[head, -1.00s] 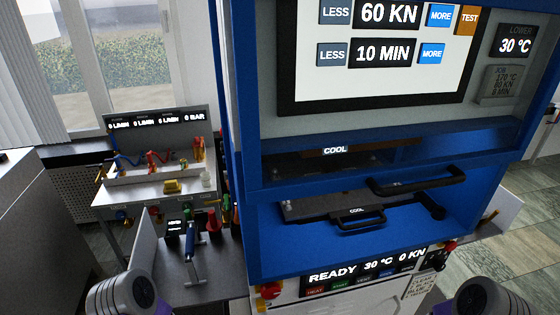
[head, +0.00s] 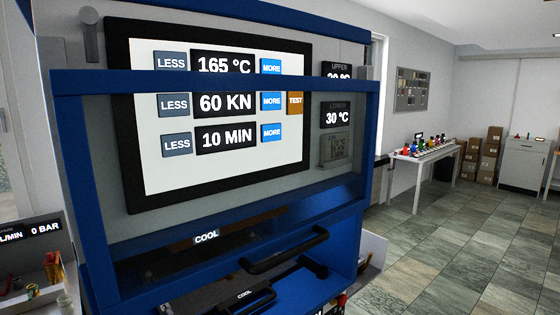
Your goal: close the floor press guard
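The floor press (head: 75,45) fills the left and middle of the head view. Its guard (head: 368,150) is a blue frame with a clear pane, standing raised in front of the press screen (head: 215,110). A black bar handle (head: 287,251) is at the guard's lower edge. Below that edge the press front is open, and a black tray handle marked COOL (head: 258,302) shows in the gap. The lower part of the press is cut off by the bottom of the picture. Neither of my grippers is in view.
Tiled floor (head: 440,250) lies open to the right of the press. A white table (head: 420,152) with colourful items stands by the far wall, with stacked cardboard boxes (head: 480,165) and a white cabinet (head: 523,170) beyond. A bench with gauges (head: 30,235) is close at left.

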